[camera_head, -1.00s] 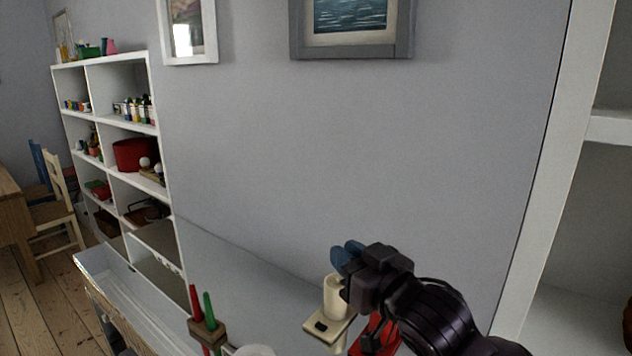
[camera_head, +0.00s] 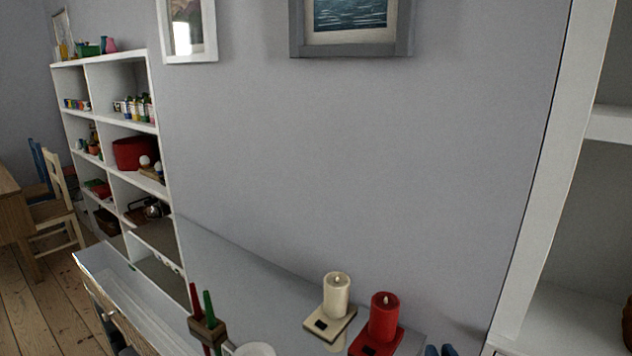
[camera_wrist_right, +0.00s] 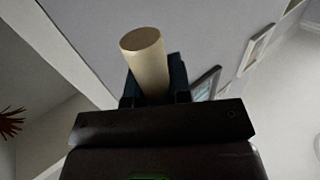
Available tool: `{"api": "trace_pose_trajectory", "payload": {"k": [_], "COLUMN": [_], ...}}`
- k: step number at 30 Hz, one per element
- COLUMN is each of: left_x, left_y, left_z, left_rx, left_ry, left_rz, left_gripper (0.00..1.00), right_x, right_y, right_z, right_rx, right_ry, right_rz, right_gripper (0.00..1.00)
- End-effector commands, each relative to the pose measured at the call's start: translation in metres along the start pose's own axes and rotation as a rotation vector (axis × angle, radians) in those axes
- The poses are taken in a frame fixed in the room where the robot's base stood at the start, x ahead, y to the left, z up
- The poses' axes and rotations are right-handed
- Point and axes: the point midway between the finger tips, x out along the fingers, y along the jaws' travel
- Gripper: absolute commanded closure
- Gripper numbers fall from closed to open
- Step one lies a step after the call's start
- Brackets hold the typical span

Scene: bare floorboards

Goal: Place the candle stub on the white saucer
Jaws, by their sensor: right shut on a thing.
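My right gripper (camera_head: 440,350) just shows its blue fingertips at the bottom edge of the head view, right of the red candle. In the right wrist view it is shut on a plain cream cylinder, which looks like the candle stub (camera_wrist_right: 147,62). The stub stands out beyond the fingers, its round end facing the upper left. In the head view the stub cannot be made out. A white round thing (camera_head: 256,350), cut off by the bottom edge, may be the white saucer; too little shows to be sure. My left gripper is not in view.
A cream candle (camera_head: 337,294) stands on a cream square holder (camera_head: 342,327). A red candle (camera_head: 383,316) stands on a red holder (camera_head: 368,346) beside it. A wooden block with red and green sticks (camera_head: 207,330) stands to the left. White shelves (camera_head: 154,130) stand along the wall.

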Motion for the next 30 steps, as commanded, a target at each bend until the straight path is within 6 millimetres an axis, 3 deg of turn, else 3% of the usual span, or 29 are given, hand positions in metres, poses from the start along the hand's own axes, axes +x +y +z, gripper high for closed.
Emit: {"api": "trace_pose_trajectory", "payload": {"k": [6,11,16,20,30], "left_x": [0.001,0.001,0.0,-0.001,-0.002], "left_y": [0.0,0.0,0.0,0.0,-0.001], "left_z": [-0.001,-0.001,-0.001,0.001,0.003], "left_rx": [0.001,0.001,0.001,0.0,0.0], "left_ry": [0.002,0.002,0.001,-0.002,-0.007], "left_rz": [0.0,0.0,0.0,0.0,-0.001], "left_gripper": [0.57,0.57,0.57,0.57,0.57], "right_x": [-0.004,0.001,0.019,0.035,0.059], "right_y": [0.002,-0.001,-0.009,-0.027,-0.093], "right_z": [0.006,-0.002,-0.032,-0.063,-0.131], "right_rx": [0.0,0.0,-0.003,-0.004,-0.006], "right_ry": [0.001,0.004,0.01,0.011,0.008], "right_rz": [0.004,-0.002,-0.037,-0.097,-0.324], "right_gripper": [1.0,1.0,1.0,1.0,1.0]}}
